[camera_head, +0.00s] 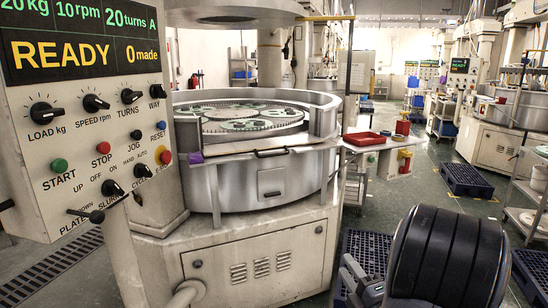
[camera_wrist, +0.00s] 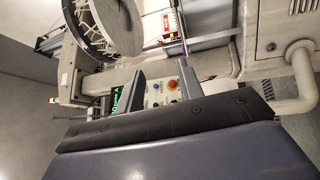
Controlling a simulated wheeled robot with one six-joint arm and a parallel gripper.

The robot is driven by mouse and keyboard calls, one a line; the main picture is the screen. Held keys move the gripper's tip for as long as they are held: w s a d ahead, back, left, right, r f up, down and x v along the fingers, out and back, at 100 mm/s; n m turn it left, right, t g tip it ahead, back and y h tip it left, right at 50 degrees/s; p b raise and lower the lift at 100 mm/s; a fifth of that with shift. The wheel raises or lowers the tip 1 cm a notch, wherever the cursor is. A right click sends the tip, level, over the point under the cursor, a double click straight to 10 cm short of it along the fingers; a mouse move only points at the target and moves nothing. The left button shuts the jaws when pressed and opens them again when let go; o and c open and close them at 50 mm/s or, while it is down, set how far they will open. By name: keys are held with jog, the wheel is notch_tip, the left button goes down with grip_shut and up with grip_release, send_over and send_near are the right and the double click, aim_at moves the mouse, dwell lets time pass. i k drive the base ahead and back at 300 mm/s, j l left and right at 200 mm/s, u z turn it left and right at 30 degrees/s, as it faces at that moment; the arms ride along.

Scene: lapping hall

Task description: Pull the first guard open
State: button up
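The lapping machine (camera_head: 262,190) stands ahead of me with its ring of metal guard around the geared plate (camera_head: 240,118). The raised guard wall (camera_head: 323,117) shows at the right of the plate. At the front, a dark bar handle (camera_head: 271,152) runs along the rim. A purple patch (camera_head: 196,157) is on the left end of the front rim. My gripper (camera_head: 348,271) is low at the right front, apart from the machine. Its fingers look apart and empty; they also show as dark wedges in the wrist view (camera_wrist: 163,78).
The control panel (camera_head: 90,150) with knobs and a READY display (camera_head: 75,52) stands close at left. A side table with a red tray (camera_head: 364,139) is right of the machine. Blue pallets (camera_head: 466,180) lie on the floor. The aisle at right has open floor.

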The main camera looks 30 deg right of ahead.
aim_at(210, 150)
jog(key=i+l, duration=0.3)
jog(key=i, duration=0.2)
jog(key=i+l, duration=0.25)
jog(key=i, duration=0.25)
jog(key=i+l+u, duration=0.1)
jog(key=i+l, duration=0.2)
jog(key=i, duration=0.2)
jog(key=i+l, duration=0.3)
jog(key=i, duration=0.2)
